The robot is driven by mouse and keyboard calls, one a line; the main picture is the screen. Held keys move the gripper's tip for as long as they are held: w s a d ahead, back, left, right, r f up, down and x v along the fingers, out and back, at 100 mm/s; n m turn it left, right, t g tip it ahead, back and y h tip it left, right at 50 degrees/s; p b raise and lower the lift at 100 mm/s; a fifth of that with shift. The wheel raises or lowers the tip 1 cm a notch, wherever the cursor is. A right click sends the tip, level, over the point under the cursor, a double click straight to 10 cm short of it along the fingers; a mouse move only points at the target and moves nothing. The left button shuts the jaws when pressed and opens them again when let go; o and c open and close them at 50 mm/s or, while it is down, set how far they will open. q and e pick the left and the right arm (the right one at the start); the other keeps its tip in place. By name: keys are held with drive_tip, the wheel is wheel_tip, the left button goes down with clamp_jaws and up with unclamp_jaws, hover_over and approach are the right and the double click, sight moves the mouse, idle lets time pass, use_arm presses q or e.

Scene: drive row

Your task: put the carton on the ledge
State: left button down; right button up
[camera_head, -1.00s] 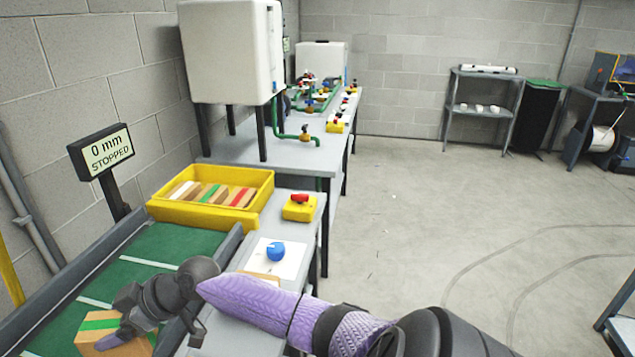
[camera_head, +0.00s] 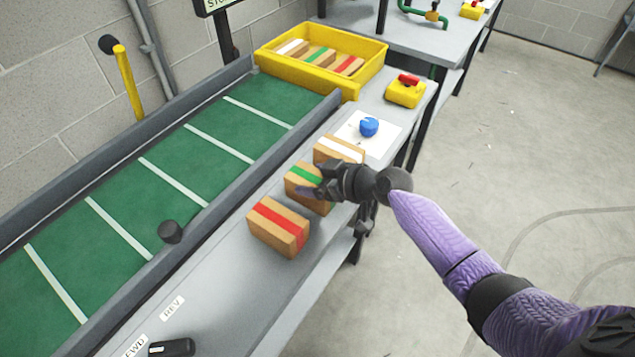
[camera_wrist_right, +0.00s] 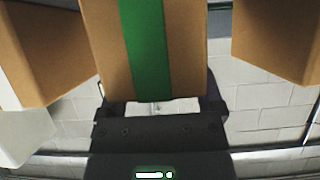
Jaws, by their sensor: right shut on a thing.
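The carton with a green stripe (camera_head: 300,187) is at the grey ledge (camera_head: 225,290) beside the conveyor. My right gripper (camera_head: 318,185) is shut on it, and in the right wrist view the green-striped carton (camera_wrist_right: 147,45) fills the space ahead of the jaws. I cannot tell whether it rests fully on the ledge or hangs just above. A red-striped carton (camera_head: 268,236) stands nearer on the ledge, and a white-striped carton (camera_head: 335,158) stands beyond it. My left gripper does not show.
The green conveyor belt (camera_head: 150,200) is empty, with a dark rail along the ledge. A yellow crate (camera_head: 270,66) holds several cartons. A blue knob (camera_head: 369,127) and a yellow box with a red switch (camera_head: 404,95) lie beyond. A black lever (camera_head: 172,348) is at the near end.

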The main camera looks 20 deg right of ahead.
drive_tip(key=shift+r, duration=0.1)
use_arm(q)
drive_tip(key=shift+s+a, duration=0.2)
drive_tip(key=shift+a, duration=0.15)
